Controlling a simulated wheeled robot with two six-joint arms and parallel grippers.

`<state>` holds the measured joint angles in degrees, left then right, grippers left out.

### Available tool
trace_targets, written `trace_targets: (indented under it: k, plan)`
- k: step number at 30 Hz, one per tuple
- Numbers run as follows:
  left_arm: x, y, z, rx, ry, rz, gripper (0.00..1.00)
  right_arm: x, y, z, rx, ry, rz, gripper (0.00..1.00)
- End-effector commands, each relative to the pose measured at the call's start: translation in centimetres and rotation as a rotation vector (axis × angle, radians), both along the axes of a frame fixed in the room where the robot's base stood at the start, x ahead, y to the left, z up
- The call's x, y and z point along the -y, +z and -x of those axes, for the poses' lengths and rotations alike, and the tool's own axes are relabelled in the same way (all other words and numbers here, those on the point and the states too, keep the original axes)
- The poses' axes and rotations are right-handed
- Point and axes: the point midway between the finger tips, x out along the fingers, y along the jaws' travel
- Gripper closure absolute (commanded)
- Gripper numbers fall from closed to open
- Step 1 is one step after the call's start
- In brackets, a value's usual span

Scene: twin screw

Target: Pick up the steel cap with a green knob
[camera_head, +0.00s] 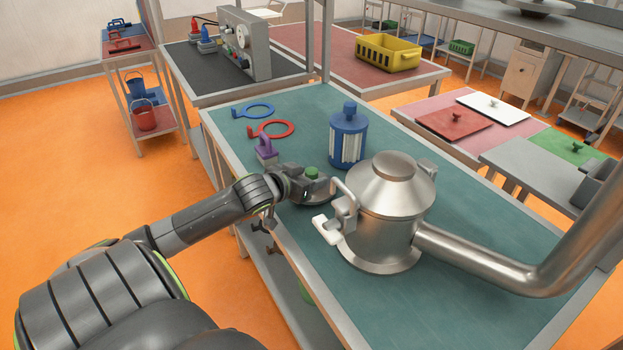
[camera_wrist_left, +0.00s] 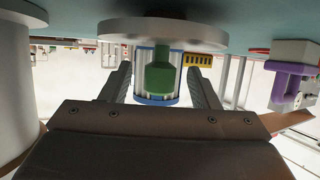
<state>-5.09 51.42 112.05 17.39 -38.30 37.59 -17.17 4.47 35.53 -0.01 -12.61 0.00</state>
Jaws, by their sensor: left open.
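The steel cap (camera_wrist_left: 160,32) is a flat disc with a green knob (camera_wrist_left: 159,74). In the head view the cap (camera_head: 318,198) lies on the teal table, left of the large steel vessel, with its green knob (camera_head: 312,172) up. My left gripper (camera_head: 308,183) is at the cap and hides part of it. In the left wrist view, which is upside down, the two fingers of my left gripper (camera_wrist_left: 160,84) are open on either side of the knob, with a gap on each side. My right gripper is not in view.
The steel vessel (camera_head: 386,190) with a white-ended handle (camera_head: 326,229) stands close right of my gripper. A blue canister (camera_head: 347,138) stands behind. A purple-handled block (camera_head: 266,149), a red ring (camera_head: 271,129) and a blue ring (camera_head: 254,110) lie farther back left.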

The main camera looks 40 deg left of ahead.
Motion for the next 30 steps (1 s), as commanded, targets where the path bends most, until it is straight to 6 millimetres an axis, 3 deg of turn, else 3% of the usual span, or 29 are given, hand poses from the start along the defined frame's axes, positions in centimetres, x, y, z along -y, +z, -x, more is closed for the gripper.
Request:
trace_targets:
  k: [4,12,25,30]
  plan:
    - [-0.12,-0.52,-1.38,0.001,0.000,0.001,0.45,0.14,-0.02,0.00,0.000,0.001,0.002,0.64]
    - [-0.17,-0.67,-1.59,0.000,-0.001,-0.002,0.45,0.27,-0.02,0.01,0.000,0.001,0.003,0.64]
    - [-0.17,-0.65,-1.56,0.000,-0.001,-0.002,1.00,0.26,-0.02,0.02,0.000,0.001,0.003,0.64]
    - [-0.12,-0.53,-1.61,0.003,-0.002,-0.003,1.00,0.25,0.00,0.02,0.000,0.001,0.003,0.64]
